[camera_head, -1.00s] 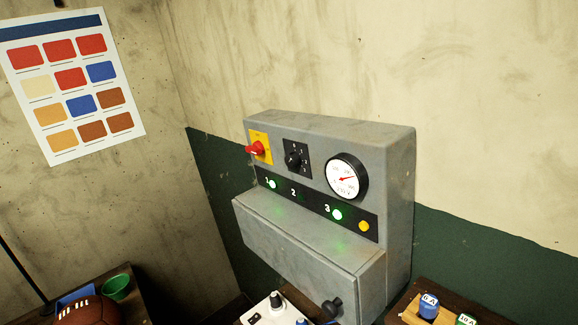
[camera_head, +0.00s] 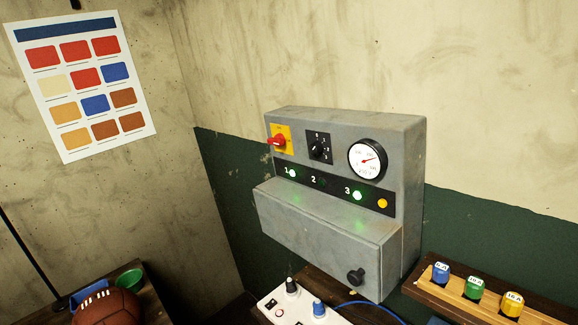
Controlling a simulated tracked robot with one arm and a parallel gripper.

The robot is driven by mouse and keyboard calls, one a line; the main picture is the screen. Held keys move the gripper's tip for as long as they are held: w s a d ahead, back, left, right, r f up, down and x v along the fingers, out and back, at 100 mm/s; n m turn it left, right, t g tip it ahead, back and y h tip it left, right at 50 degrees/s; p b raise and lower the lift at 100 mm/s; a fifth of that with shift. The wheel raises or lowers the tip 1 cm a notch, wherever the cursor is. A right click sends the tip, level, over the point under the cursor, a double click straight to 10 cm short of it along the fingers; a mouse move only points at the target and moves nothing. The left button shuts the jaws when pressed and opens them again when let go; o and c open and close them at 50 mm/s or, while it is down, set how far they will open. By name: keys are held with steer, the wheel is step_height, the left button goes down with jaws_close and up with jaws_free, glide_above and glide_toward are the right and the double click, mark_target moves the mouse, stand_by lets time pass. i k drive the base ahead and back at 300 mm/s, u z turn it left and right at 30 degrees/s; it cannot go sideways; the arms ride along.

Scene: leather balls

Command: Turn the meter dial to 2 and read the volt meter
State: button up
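The grey meter box (camera_head: 340,225) is fixed to the wall in the middle of the view. The black meter dial (camera_head: 318,149) sits on a dark plate with small markings; the number it points at is too small to tell. The round volt meter (camera_head: 368,160) to its right has a white face and a red needle pointing up and right; its figures are not legible. A red switch (camera_head: 277,141) on a yellow plate is left of the dial. Lamps 1 (camera_head: 292,173) and 3 (camera_head: 357,195) glow green; lamp 2 (camera_head: 322,182) is dark. My gripper is not in view.
Below are a white panel (camera_head: 275,313) with knobs and a rack (camera_head: 462,297) of blue, green and yellow fuses. A brown ball (camera_head: 107,308) and green cup (camera_head: 130,278) stand lower left. A colour chart (camera_head: 82,85) hangs on the left wall.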

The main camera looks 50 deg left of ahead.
mark_target(316, 148)
steer(key=z, duration=0.1)
steer(key=k, duration=0.15)
steer(key=z, duration=2.4)
steer(key=k, duration=1.35)
steer(key=u, duration=1.85)
steer(key=i, duration=0.95)
steer(key=u, duration=0.1)
